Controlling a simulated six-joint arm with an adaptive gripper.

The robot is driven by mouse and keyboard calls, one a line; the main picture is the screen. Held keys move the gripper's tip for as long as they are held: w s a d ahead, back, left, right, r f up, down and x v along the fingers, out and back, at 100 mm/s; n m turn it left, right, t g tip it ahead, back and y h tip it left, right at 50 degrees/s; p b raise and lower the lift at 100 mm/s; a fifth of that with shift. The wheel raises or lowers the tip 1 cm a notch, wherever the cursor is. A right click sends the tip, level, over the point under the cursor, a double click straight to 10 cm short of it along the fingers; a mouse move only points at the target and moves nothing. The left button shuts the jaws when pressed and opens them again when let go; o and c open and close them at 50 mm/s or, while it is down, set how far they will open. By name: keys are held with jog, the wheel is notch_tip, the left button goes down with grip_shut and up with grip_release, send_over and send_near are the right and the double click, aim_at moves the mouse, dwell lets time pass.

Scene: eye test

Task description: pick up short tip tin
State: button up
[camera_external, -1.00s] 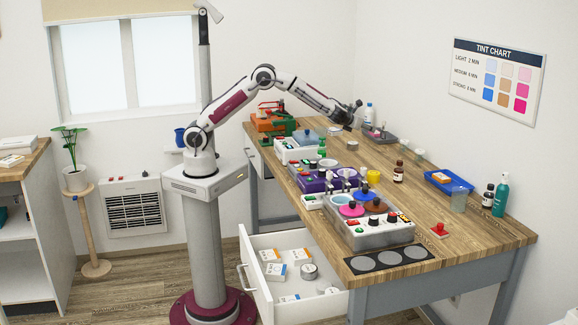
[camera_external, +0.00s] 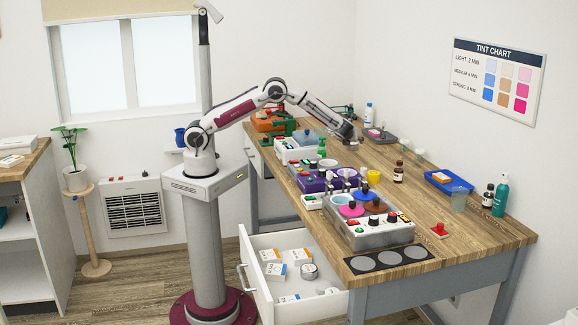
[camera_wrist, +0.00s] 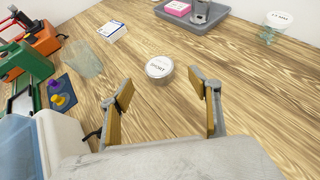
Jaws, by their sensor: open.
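The short tip tin (camera_wrist: 159,67) is a small round tin with a pale lid that reads "SHORT". In the wrist view it lies on the wooden table, upper middle, lid up. My gripper (camera_wrist: 168,92) is open and empty, its two tan-padded fingers spread wide. The tin shows beyond the fingertips, between their lines and nearer the left finger, and is not touched. In the external view my gripper (camera_external: 346,131) hangs over the far part of the table, and I cannot make out the tin clearly there.
A clear cup (camera_wrist: 272,28) stands at the upper right. Table right of the tin is bare.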

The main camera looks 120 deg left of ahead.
aim_at(352, 144)
jog(key=shift+x, duration=1.05)
jog(key=shift+x, duration=2.6)
jog(key=shift+s, duration=0.1)
jog(key=c, duration=1.2)
